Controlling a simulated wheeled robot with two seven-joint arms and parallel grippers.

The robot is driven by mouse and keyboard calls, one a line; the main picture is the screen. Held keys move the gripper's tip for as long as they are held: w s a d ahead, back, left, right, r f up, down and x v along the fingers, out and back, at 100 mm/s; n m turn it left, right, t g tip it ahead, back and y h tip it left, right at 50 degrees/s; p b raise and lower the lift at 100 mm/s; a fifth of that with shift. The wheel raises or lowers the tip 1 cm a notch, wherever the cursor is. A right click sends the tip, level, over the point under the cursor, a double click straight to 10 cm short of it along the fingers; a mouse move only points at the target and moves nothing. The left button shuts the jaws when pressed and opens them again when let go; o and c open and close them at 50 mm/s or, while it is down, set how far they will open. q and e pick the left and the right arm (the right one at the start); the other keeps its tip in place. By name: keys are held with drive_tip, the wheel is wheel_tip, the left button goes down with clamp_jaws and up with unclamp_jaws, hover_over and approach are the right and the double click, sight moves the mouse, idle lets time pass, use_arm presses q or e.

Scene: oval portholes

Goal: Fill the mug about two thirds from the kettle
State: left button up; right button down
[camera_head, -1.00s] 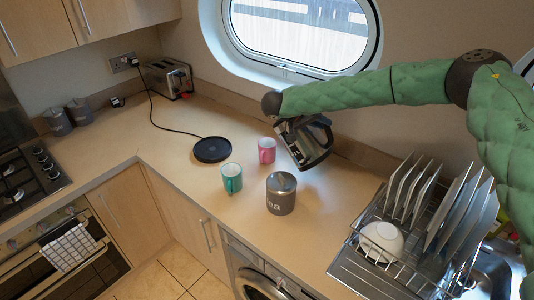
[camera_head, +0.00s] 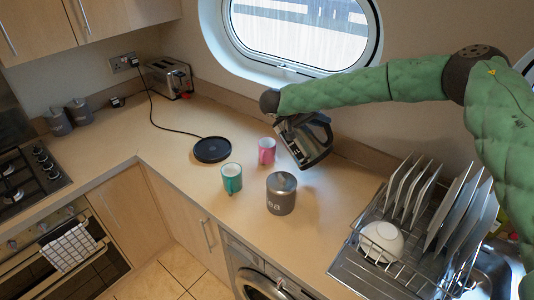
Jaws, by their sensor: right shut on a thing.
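The kettle (camera_head: 312,146), steel and black, is held tilted above the counter by my right gripper (camera_head: 284,122). The gripper is shut on it; its fingers are mostly hidden behind the wrist and the kettle. The kettle's lower end points down and left, to the right of a pink mug (camera_head: 267,152). The pink mug stands upright on the counter. A teal mug (camera_head: 231,178) stands upright further left and nearer. I cannot see a stream of water or the level in either mug. My left gripper is not in view.
A grey tea canister (camera_head: 281,194) stands in front of the kettle. The black kettle base (camera_head: 211,149) lies left of the mugs, its cord running to the wall. A dish rack (camera_head: 408,225) with plates and a bowl fills the right.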

drive_tip(key=shift+w+a+r+n+h, duration=0.15)
drive_tip(key=shift+w+a+r, duration=0.1)
drive_tip(key=shift+r, duration=0.25)
drive_tip(key=shift+w+a+r+n+h, duration=0.1)
drive_tip(key=shift+w+a+r+h, duration=0.1)
drive_tip(key=shift+r, duration=0.3)
drive_tip(key=shift+w+a+r+n+h, duration=0.15)
drive_tip(key=shift+a+r, duration=0.1)
drive_tip(key=shift+r, duration=0.25)
idle(2.4)
drive_tip(key=shift+a+r+g, duration=0.1)
drive_tip(key=shift+g, duration=0.2)
idle(3.8)
